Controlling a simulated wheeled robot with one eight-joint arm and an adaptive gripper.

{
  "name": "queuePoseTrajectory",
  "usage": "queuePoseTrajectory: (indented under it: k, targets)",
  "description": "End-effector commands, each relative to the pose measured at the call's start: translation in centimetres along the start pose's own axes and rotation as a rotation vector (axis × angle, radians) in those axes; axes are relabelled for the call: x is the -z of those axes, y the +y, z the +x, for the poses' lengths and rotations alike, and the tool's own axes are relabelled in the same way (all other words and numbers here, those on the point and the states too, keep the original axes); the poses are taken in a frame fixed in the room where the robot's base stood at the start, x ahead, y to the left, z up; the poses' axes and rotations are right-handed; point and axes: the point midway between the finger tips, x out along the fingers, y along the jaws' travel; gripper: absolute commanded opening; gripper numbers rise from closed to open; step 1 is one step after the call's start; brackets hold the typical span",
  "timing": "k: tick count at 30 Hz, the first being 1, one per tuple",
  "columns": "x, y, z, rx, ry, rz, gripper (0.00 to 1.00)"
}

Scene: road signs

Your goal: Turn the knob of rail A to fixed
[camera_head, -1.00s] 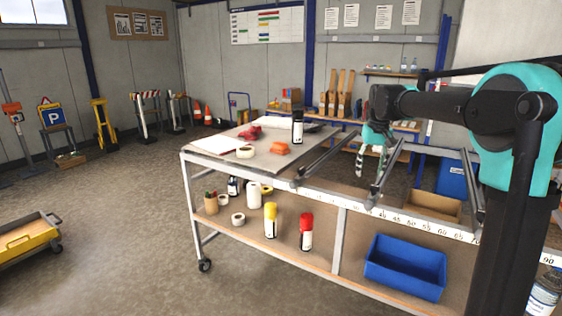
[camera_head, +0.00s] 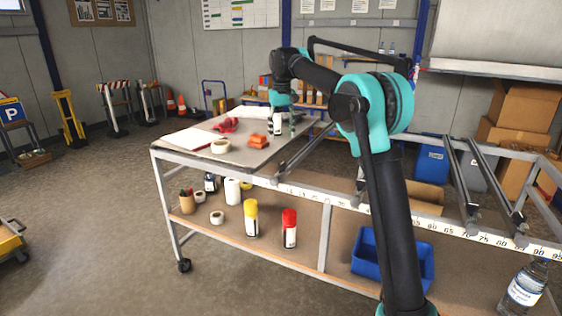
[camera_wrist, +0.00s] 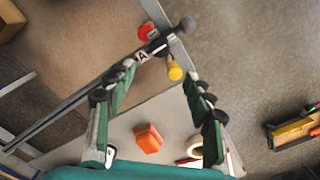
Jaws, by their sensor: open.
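Rail A (camera_wrist: 95,88) is a dark bar crossing the wrist view diagonally, with a white letter A (camera_wrist: 141,56) near its upper end. A dark rounded knob (camera_wrist: 187,25) sits at that end, by the bench edge. The knob's setting cannot be read.
The panel (camera_head: 195,155) bears an orange block (camera_head: 257,140), a tape roll (camera_head: 221,146) and papers. Yellow (camera_head: 251,218) and red (camera_head: 289,228) cans stand on the lower shelf. More rails (camera_head: 462,180) cross the frame at right.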

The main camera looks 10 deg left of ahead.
Motion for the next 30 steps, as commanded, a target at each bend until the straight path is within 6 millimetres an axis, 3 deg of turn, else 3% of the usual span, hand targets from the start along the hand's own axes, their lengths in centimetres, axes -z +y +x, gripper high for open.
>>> queuePoseTrajectory:
  k: [15, 21, 30]
  targets:
    - [0.0, 0.0, 9.8, 0.000, 0.000, 0.000, 0.53]
    - [0.0, 0.0, 11.6, 0.000, 0.000, 0.000, 0.53]
    - [0.0, 0.0, 12.0, 0.000, 0.000, 0.000, 0.53]
